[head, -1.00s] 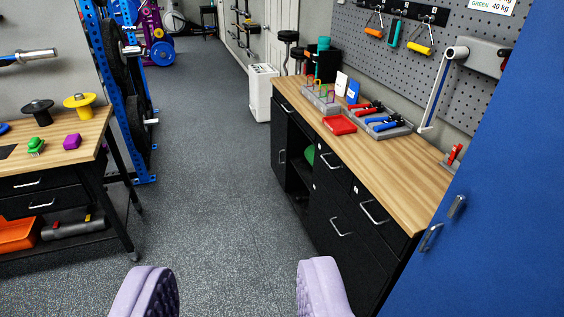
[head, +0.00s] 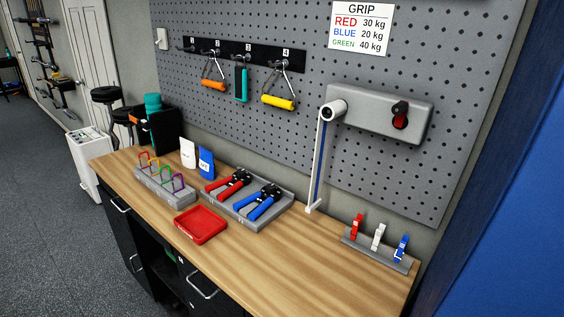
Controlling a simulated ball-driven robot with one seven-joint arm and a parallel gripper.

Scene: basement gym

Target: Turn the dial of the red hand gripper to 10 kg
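The red hand gripper (head: 224,183) lies in a grey tray (head: 233,211) on the wooden workbench. Its black upper end lies toward the wall, and its dial and any setting are too small to read. A blue hand gripper (head: 262,204) lies beside it on the right in the same tray. A sign (head: 361,27) on the pegboard reads GRIP, RED 30 kg, BLUE 20 kg, GREEN 40 kg. My gripper is not in view.
A red tray (head: 201,224) sits left of the grey tray. A folded-down white lever (head: 318,155) hangs from a wall unit to the right. A clip rack (head: 362,251) stands at the bench's right end. Bare wood (head: 290,255) lies along the front.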

